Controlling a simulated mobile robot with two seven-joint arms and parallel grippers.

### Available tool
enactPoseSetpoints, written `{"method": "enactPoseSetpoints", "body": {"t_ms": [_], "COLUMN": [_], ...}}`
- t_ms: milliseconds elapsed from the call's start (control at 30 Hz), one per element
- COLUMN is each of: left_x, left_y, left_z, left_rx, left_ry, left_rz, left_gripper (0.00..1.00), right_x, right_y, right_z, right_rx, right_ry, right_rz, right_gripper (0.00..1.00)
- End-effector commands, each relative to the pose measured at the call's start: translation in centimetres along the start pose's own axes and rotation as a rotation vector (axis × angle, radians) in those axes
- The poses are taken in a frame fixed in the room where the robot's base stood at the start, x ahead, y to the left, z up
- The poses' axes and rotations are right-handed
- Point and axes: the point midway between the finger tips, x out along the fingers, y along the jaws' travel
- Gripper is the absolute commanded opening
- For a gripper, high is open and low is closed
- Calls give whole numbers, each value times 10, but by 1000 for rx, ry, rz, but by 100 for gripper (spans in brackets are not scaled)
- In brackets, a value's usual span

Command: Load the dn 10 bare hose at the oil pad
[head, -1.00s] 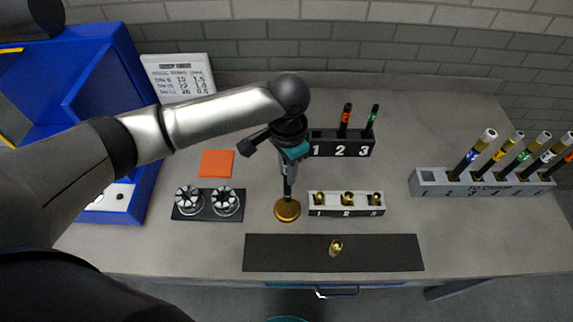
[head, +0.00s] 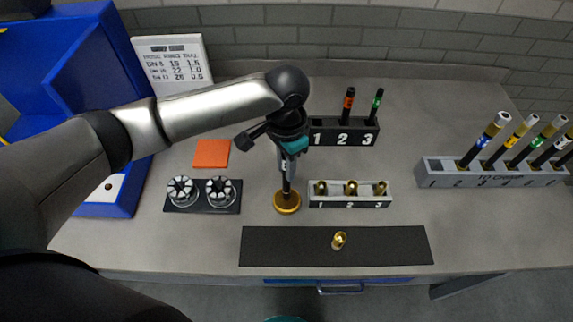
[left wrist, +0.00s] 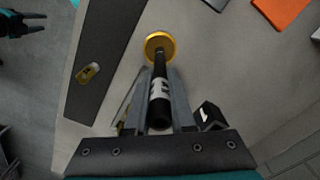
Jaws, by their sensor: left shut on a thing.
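My left gripper (head: 288,158) is shut on a black bare hose (head: 286,187) with a white label and holds it upright. The hose's lower end is at the round gold oil pad (head: 287,204); it looks touching, but the exact contact is hard to tell. In the left wrist view the hose (left wrist: 160,88) runs between the fingers toward the gold pad (left wrist: 159,43). My right gripper (left wrist: 22,23) shows at the upper left of that view, its two dark fingers apart and empty.
A black rack (head: 325,138) has slot 1 empty and hoses in 2 and 3. A small rack (head: 335,202) holds three brass fittings. Another fitting (head: 339,240) lies on the dark mat (head: 390,247). Left are a die holder (head: 202,207) and orange square (head: 211,153); right, a grey hose rack (head: 440,172).

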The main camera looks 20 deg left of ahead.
Motion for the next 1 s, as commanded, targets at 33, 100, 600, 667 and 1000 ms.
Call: {"method": "enactPoseSetpoints", "body": {"t_ms": [33, 100, 600, 667, 1000], "left_x": [0, 0, 4, 5, 9], "left_y": [0, 0, 0, 0, 0], "left_z": [0, 0, 0, 0, 0], "left_rx": [0, 0, 0, 0, -1], "left_ry": [1, 0, 0, 0, 0], "left_rz": [0, 0, 1, 1, 0], "left_gripper": [0, 0, 0, 0, 0], "right_x": [0, 0, 1, 1, 2], "right_y": [0, 0, 0, 0, 0], "right_z": [0, 0, 0, 1, 1], "right_rx": [0, 0, 0, 0, 0], "right_ry": [0, 0, -1, -1, -1], "right_rz": [0, 0, 0, 0, 0], "right_gripper": [50, 50, 50, 50, 50]}}
